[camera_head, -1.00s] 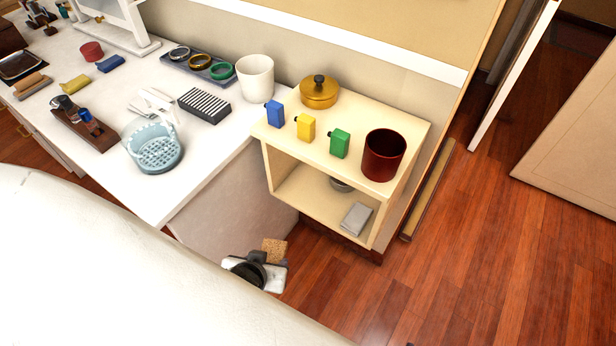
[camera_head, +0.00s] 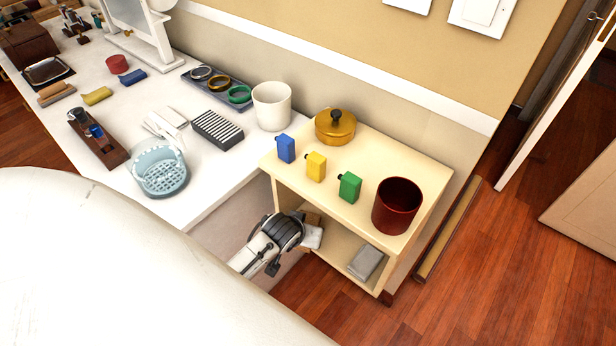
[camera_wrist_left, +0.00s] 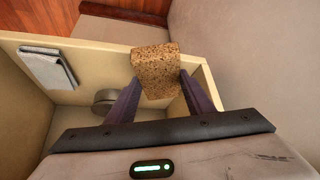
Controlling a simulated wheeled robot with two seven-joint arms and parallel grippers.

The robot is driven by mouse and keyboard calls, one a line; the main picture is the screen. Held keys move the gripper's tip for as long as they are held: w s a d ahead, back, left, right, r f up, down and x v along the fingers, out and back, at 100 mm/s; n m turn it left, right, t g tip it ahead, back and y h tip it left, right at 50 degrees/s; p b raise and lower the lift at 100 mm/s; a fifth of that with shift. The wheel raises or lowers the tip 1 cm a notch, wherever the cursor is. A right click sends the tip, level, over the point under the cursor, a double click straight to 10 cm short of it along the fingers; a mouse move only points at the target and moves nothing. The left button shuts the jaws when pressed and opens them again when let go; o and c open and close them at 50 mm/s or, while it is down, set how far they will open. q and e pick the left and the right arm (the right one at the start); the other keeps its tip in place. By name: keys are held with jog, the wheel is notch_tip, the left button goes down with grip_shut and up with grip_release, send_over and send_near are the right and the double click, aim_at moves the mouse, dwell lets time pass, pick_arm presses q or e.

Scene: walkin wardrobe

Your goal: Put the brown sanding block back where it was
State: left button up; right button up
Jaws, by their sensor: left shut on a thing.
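The brown speckled sanding block (camera_wrist_left: 156,68) is held between the two dark fingers of my left gripper (camera_wrist_left: 155,90) in the left wrist view. In the head view my left gripper (camera_head: 308,234) is at the open front of the cream shelf unit (camera_head: 283,197), below its top board. There the block is mostly hidden by the gripper and the unit. Inside the unit are a grey folded item (camera_head: 365,262) and a round grey metal item (camera_wrist_left: 105,100), which shows in the wrist view. My right gripper is not in view.
On the unit's top stand blue (camera_head: 286,148), yellow (camera_head: 316,166) and green (camera_head: 349,186) small bottles, a dark red cup (camera_head: 397,205) and a golden lidded pot (camera_head: 335,126). A white counter (camera_head: 213,188) with many items adjoins it on the left.

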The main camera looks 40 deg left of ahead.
aim_at(308, 220)
pick_arm(q)
jog(key=w, duration=0.1)
jog(key=w+a, duration=0.1)
jog(key=w, duration=0.2)
jog(key=shift+w+a+b, duration=0.25)
jog(key=shift+w+b, duration=0.05)
jog(key=shift+s+f, duration=0.2)
jog(key=shift+f, duration=0.45)
jog(key=shift+f, duration=0.1)
jog(key=o, duration=1)
jog(key=shift+d, duration=0.1)
